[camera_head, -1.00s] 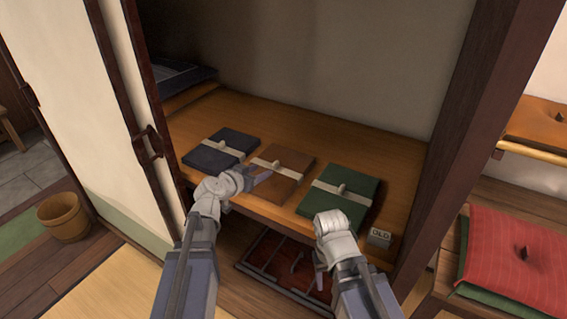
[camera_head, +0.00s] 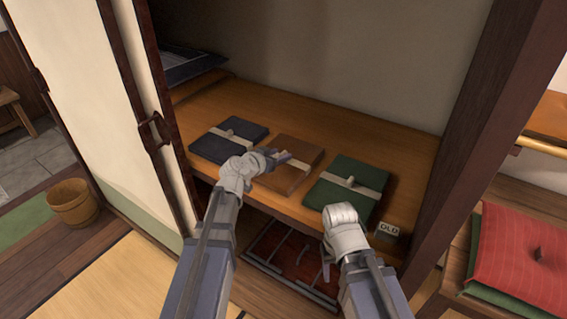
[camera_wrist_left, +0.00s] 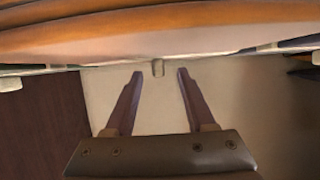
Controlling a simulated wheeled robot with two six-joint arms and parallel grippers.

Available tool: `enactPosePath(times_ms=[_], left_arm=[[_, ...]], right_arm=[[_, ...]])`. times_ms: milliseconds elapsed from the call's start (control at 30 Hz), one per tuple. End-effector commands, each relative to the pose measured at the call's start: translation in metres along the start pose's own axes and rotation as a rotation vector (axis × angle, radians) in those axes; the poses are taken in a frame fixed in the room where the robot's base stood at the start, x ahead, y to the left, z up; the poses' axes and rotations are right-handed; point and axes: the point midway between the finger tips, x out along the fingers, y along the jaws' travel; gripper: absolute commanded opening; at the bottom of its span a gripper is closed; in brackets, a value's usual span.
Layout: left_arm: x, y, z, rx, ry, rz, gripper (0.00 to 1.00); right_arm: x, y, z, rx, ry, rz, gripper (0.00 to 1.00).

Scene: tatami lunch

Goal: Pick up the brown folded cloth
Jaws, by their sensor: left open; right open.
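The brown folded cloth (camera_head: 288,182) lies on the shelf between a dark blue cloth and a green cloth. A pale band with a small knob crosses it, partly hidden by my left gripper. My left gripper (camera_head: 283,157) is open over the brown cloth, its fingers near the knob. In the left wrist view my left gripper (camera_wrist_left: 159,76) has its two fingers apart, with the small pale knob (camera_wrist_left: 157,68) showing between the tips; contact cannot be told. My right gripper (camera_head: 328,264) is low in front of the shelf edge, largely hidden by its wrist, away from the cloth.
The dark blue cloth (camera_head: 213,148) and green cloth (camera_head: 338,204) flank it closely on the wooden shelf (camera_head: 345,140). A small OLD block (camera_head: 388,229) stands near the shelf's right front. Dark posts frame the alcove. A red cushion (camera_head: 520,255) lies at right, a wooden bucket (camera_head: 73,203) at left.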

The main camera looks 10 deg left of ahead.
Motion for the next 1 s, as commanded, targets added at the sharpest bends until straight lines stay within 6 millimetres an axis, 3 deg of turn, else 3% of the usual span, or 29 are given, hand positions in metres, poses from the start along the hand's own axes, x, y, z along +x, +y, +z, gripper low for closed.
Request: enactPosePath(times_ms=[133, 400, 900, 1000], left_arm=[[0.026, 0.0, 0.001, 0.001, 0.0, 0.0, 0.55], [0.028, 0.001, -0.001, 0.0, 0.0, 0.0, 0.55], [0.028, 0.001, -0.001, 0.0, 0.0, 0.0, 0.0], [0.028, 0.001, -0.001, 0.0, 0.0, 0.0, 0.0]], right_arm=[[0.01, -0.001, -0.001, 0.0, 0.0, 0.0, 0.58], [0.01, -0.001, -0.001, 0.0, 0.0, 0.0, 0.58], [0.01, -0.001, -0.001, 0.0, 0.0, 0.0, 0.58], [0.01, -0.001, -0.001, 0.0, 0.0, 0.0, 0.58]])
